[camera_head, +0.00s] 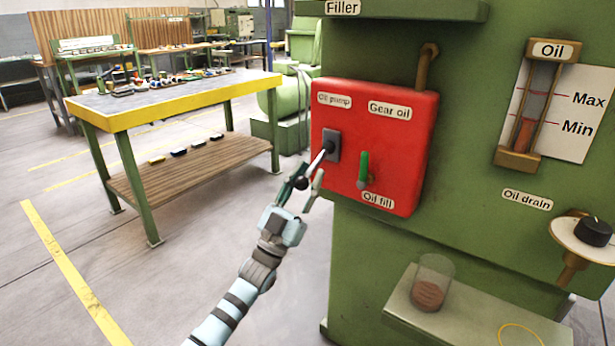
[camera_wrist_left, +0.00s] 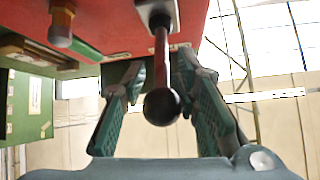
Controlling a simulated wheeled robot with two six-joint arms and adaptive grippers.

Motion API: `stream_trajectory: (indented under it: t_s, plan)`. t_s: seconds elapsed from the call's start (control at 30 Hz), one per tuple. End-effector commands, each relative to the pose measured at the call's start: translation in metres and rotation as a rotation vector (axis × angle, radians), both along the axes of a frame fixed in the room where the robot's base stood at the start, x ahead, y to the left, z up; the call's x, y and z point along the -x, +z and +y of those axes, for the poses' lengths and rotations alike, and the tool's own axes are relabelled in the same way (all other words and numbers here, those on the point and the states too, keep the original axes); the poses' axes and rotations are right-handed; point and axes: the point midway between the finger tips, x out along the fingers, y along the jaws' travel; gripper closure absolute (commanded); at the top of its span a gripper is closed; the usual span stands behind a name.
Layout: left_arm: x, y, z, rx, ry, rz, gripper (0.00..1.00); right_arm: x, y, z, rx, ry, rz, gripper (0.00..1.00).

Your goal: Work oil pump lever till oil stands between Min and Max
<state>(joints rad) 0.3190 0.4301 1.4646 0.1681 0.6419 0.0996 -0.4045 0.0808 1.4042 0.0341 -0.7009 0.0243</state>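The oil pump lever, a thin rod with a dark ball (camera_head: 302,183), juts down and left from a grey plate under the "Oil pump" label on the red box (camera_head: 400,110). My left gripper (camera_head: 306,181) is at the ball. In the left wrist view the ball (camera_wrist_left: 162,107) hangs between my open fingers (camera_wrist_left: 160,75), with gaps on both sides. The oil gauge (camera_head: 533,100) is at upper right, beside a plate (camera_head: 580,105) marked Max and Min. Its reddish oil (camera_head: 524,136) tops out close to the Min line; exactly above or below is hard to tell. My right gripper is out of view.
A green oil fill handle (camera_head: 363,170) is on the same box, right of the lever. A black oil drain knob (camera_head: 594,232) is at far right. A glass cup (camera_head: 431,283) with brown content stands on the lower ledge. A yellow-edged workbench (camera_head: 175,98) is behind left.

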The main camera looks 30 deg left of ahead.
Motion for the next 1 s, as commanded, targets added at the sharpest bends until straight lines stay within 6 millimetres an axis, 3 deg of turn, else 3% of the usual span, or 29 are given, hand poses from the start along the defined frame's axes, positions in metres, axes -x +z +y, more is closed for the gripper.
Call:
stream_trajectory:
  t_s: [0.37, 0.8, 1.0]
  plan:
    - [0.005, -0.003, 0.001, -0.001, 0.000, -0.003, 0.68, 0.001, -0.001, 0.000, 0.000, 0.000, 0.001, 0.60]
    - [0.072, -0.081, 0.014, 0.000, 0.000, 0.000, 0.68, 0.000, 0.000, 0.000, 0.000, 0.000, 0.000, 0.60]
    - [0.080, -0.089, 0.015, 0.001, 0.000, -0.003, 0.68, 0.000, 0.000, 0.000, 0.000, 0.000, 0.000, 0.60]
